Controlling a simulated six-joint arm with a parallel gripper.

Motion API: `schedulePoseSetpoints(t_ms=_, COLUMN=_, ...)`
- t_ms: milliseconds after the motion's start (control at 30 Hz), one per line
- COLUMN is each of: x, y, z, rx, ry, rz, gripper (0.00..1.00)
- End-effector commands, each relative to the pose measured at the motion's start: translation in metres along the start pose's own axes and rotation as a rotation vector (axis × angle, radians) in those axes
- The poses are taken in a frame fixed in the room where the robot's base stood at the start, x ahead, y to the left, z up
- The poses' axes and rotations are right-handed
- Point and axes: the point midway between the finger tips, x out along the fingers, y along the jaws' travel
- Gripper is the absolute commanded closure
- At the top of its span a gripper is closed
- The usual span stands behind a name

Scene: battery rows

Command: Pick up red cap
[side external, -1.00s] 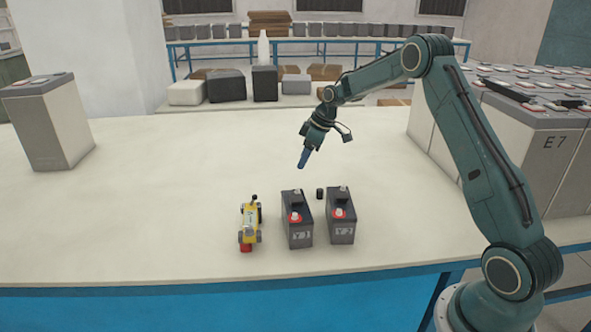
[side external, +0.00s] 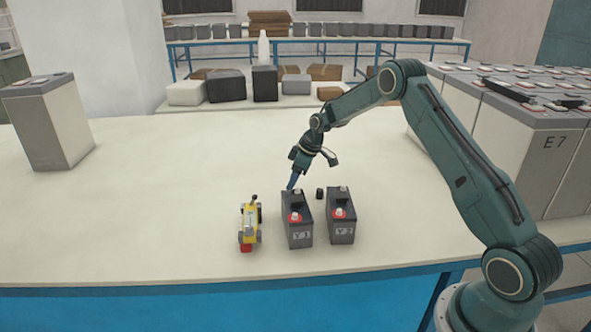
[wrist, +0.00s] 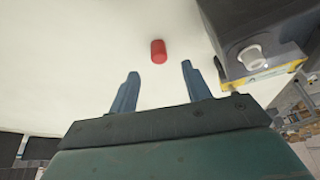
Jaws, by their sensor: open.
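The red cap (wrist: 158,51) is a small red cylinder on the pale tabletop in the wrist view. It shows beyond my gripper (wrist: 156,78), between the lines of its two blue fingers. The fingers are apart with nothing between them. In the side view my gripper (side external: 291,188) points down just behind the left battery (side external: 298,229), marked Y1. A small red thing (side external: 246,248) shows at the front of the yellow toy-like object (side external: 249,222); I cannot tell whether it is the same cap.
A dark battery-like box (wrist: 262,48) with a pale terminal and yellow strip stands right of the cap in the wrist view. A second battery (side external: 341,225) and a small black cylinder (side external: 319,193) are right of my gripper.

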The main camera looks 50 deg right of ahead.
Motion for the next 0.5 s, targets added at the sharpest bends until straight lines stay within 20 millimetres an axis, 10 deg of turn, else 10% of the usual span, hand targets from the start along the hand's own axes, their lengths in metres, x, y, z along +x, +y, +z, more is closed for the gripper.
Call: schedulePoseSetpoints(t_ms=500, x=0.035, y=0.001, z=-0.001, rx=0.000, ry=-0.001, rz=-0.002, gripper=0.52)
